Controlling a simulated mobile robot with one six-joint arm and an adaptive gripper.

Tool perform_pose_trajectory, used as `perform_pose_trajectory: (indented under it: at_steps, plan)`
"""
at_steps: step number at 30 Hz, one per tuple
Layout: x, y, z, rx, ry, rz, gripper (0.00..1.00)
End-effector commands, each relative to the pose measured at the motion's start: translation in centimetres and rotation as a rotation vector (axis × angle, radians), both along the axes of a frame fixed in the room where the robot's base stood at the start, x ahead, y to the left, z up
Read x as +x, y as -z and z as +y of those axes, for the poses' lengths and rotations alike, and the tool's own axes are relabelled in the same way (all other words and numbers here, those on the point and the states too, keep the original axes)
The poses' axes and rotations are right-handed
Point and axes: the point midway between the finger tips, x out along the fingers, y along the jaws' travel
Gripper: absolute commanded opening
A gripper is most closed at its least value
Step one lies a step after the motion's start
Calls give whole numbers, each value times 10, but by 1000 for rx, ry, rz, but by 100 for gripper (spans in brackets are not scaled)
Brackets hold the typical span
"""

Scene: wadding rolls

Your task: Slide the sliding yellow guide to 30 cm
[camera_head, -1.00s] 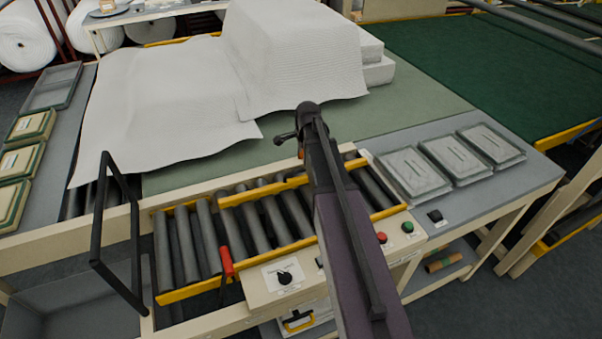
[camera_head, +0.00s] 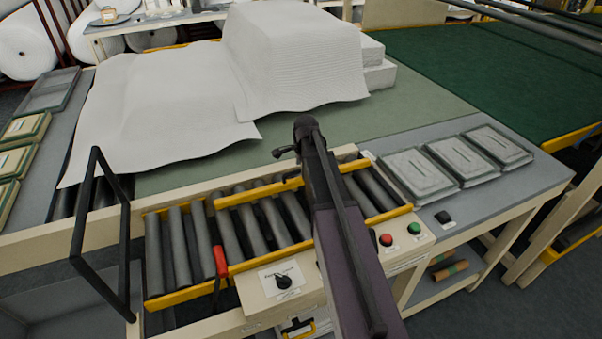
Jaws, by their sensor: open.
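The yellow guide (camera_head: 250,194) is a yellow bar lying across the grey rollers near their far side. My gripper (camera_head: 287,163) is at the far end of my dark arm, above the right part of the guide. It is open, with small dark fingers pointing left and down. I see nothing between them. I cannot tell whether a finger touches the guide. No scale marks are legible.
A red-handled lever (camera_head: 221,262) stands at the front yellow rail (camera_head: 185,293). A control panel (camera_head: 268,290) with a black knob is left of my arm; red and green buttons are right. A black frame (camera_head: 83,225) rises at left. White wadding (camera_head: 180,95) covers the table behind.

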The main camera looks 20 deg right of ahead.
Motion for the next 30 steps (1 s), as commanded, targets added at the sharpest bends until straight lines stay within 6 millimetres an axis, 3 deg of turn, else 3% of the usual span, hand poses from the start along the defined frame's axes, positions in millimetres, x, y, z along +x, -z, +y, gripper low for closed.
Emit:
perform_pose_trajectory:
  at_steps: [6, 19, 24, 30]
  plan:
    - [2, 11, 0, 0, 0, 0, 52]
    - [2, 12, 0, 0, 0, 0, 52]
    - [2, 12, 0, 0, 0, 0, 2]
    - [2, 12, 0, 0, -1, 0, 0]
